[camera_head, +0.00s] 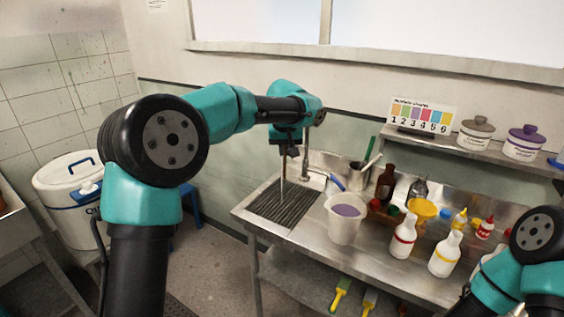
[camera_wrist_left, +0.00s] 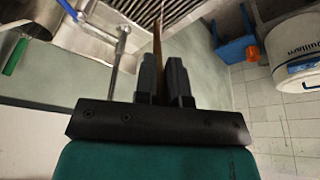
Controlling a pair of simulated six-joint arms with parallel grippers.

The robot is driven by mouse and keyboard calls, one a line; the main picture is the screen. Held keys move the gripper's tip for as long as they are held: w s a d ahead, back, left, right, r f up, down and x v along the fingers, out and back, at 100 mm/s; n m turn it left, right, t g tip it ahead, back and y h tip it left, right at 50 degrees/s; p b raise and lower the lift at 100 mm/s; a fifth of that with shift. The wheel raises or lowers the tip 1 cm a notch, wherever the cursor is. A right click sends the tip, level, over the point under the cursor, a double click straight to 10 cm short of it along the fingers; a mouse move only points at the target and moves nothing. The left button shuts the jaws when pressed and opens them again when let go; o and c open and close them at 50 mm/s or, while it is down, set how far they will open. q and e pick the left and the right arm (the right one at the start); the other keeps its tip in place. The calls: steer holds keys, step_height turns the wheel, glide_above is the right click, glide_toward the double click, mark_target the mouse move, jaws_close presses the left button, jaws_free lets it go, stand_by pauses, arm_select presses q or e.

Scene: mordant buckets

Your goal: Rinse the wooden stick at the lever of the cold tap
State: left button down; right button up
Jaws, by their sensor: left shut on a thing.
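My left gripper (camera_head: 285,155) is shut on the wooden stick (camera_head: 282,190), which hangs roughly upright over the dark ribbed drainboard (camera_head: 272,213). In the left wrist view the brown stick (camera_wrist_left: 157,42) stands out between the two dark fingers (camera_wrist_left: 166,70). The metal tap (camera_head: 305,160) stands just right of the gripper. Its blue lever (camera_head: 336,182) points to the right and shows at the top left of the left wrist view (camera_wrist_left: 68,9). The stick is apart from the lever, and I see no water running. My right gripper is out of view.
A white bucket (camera_head: 342,230) of purple liquid stands right of the drainboard. Bottles (camera_head: 403,238), a brown bottle (camera_head: 386,183) and a yellow bowl (camera_head: 422,208) crowd the steel counter further right. A shelf (camera_head: 437,142) with lidded jars runs along the wall.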

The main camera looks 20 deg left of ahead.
arm_select(q)
steer(key=shift+a, duration=0.1)
stand_by(0.6)
steer(key=shift+s+a, duration=0.1)
steer(key=shift+a, duration=0.2)
steer(key=shift+d, duration=0.1)
stand_by(0.5)
steer(key=shift+d, duration=0.35)
stand_by(2.0)
steer(key=shift+s+d, duration=0.2)
steer(key=shift+s, duration=0.5)
steer(key=shift+s+d, duration=0.2)
steer(key=shift+s, duration=0.45)
steer(key=shift+s+d, duration=0.2)
steer(key=shift+s, duration=0.5)
